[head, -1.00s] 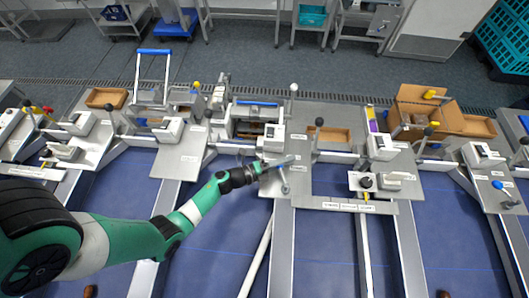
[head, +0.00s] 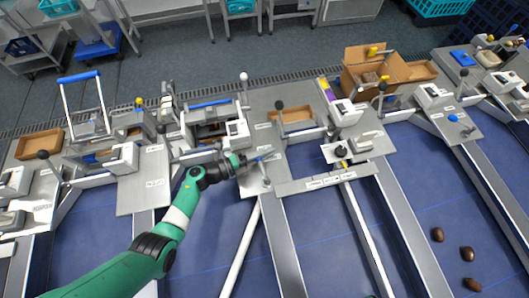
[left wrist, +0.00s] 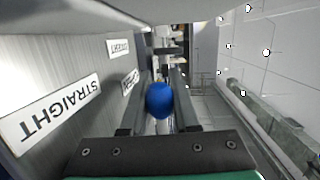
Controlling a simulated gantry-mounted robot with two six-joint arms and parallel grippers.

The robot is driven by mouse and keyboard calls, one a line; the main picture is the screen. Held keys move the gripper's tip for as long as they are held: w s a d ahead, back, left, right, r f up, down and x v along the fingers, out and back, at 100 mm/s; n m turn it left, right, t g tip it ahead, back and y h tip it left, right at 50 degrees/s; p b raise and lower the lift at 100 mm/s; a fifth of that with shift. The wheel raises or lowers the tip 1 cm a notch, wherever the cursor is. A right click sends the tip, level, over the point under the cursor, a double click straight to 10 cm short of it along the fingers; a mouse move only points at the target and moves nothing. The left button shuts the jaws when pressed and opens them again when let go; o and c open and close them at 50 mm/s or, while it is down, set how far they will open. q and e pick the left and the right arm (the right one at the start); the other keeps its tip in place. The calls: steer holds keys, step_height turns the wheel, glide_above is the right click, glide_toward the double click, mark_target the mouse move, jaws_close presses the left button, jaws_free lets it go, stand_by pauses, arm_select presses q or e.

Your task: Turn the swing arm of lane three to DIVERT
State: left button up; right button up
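My left gripper (head: 246,163) is at a grey plate on the middle lane. In the left wrist view a blue ball knob (left wrist: 159,100) sits between its two fingers (left wrist: 159,112) and fills the gap, with a finger close against each side. A bit of blue also shows at the gripper in the head view (head: 260,160). A plate label reading STRAIGHT (left wrist: 50,108) lies to the left in the wrist view; two smaller labels beyond it, one likely DIVERT (left wrist: 119,47), are hard to read. The swing arm itself is mostly hidden by the gripper. My right gripper is out of view.
A wooden tray (head: 292,116) and a black-knobbed lever (head: 279,105) stand behind the plate. A labelled crossbar (head: 322,181) lies to the right. Another blue knob (head: 453,118) is on a far-right lane. Several brown dates (head: 467,254) lie on the blue surface at lower right.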

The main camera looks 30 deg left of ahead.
arm_select(q)
steer(key=o, duration=0.4)
steer(key=p+v, duration=0.2)
steer(key=v, duration=0.9)
steer(key=shift+s+a, duration=0.1)
steer(key=shift+s, duration=0.2)
